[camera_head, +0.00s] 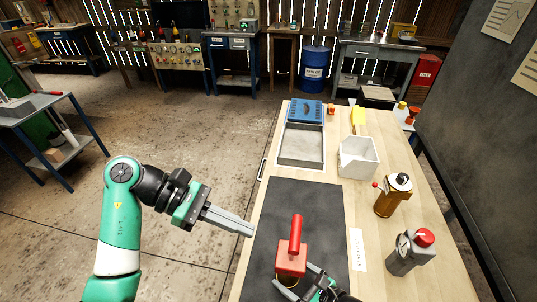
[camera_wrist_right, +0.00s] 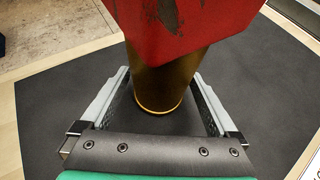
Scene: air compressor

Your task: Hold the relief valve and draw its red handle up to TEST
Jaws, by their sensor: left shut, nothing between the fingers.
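The relief valve, a red block (camera_head: 291,261) on a brass body, stands on the dark mat (camera_head: 319,215). Its red handle (camera_head: 296,235) rises from the block, tilted slightly. The right wrist view shows the underside of the scuffed red block (camera_wrist_right: 185,25) and the brass cylinder (camera_wrist_right: 165,80) below it. My right gripper (camera_head: 297,281) is open, its fingers on either side of the brass body with visible gaps. My left gripper (camera_head: 251,231) is shut and empty, left of the valve near the bench's left edge.
A brass fitting with a black cap (camera_head: 393,195) and a grey fitting with a red knob (camera_head: 410,251) stand on the right. A white bin (camera_head: 358,173), grey tray (camera_head: 281,158) and blue case (camera_head: 305,111) are farther back. The mat behind the valve is clear.

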